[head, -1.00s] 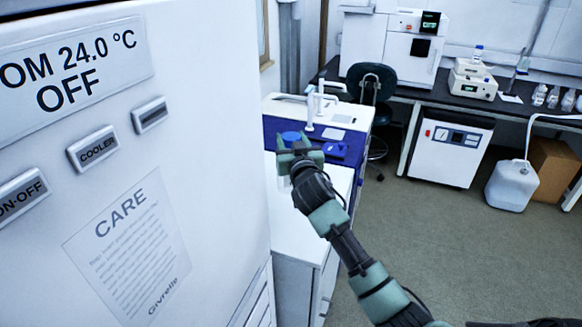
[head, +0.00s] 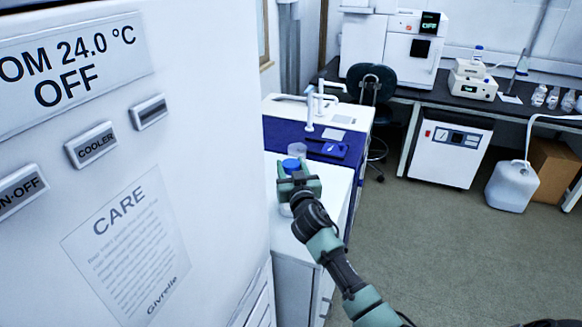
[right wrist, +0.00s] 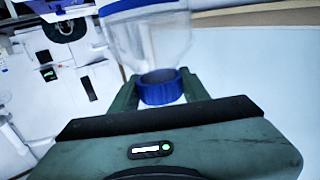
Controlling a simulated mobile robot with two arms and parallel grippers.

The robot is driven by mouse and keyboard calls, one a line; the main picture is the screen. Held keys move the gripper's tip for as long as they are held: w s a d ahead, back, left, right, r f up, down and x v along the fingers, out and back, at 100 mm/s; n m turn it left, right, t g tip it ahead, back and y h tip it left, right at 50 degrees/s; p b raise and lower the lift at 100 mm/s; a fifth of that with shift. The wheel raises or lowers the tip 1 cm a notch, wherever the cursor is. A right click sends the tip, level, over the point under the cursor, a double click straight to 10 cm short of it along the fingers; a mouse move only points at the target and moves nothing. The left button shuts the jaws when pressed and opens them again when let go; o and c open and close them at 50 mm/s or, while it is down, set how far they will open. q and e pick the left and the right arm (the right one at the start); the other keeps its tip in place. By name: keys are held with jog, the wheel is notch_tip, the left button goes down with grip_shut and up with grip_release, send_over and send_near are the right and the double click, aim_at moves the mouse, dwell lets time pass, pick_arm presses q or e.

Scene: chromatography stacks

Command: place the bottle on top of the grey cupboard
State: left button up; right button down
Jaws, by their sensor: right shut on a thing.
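The bottle with a blue cap (head: 291,165) is in my right gripper (head: 297,185), which is shut on it. In the right wrist view the clear bottle (right wrist: 150,45) shows between the fingers (right wrist: 160,92), with a blue ring near the palm. A pale low cupboard (head: 335,205) with a flat light top lies under the gripper. I cannot tell whether the bottle touches this top. My left gripper is out of view.
A tall white cabinet (head: 215,180) with labels and buttons stands close on the left. A dark chair (head: 370,85) stands behind.

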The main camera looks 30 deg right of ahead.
jog(key=c, duration=0.7)
grip_release()
jog(key=shift+r, duration=0.1)
jog(key=b+v, duration=0.1)
jog(key=v, duration=1.1)
jog(key=shift+b, duration=0.3)
jog(key=shift+s, duration=0.1)
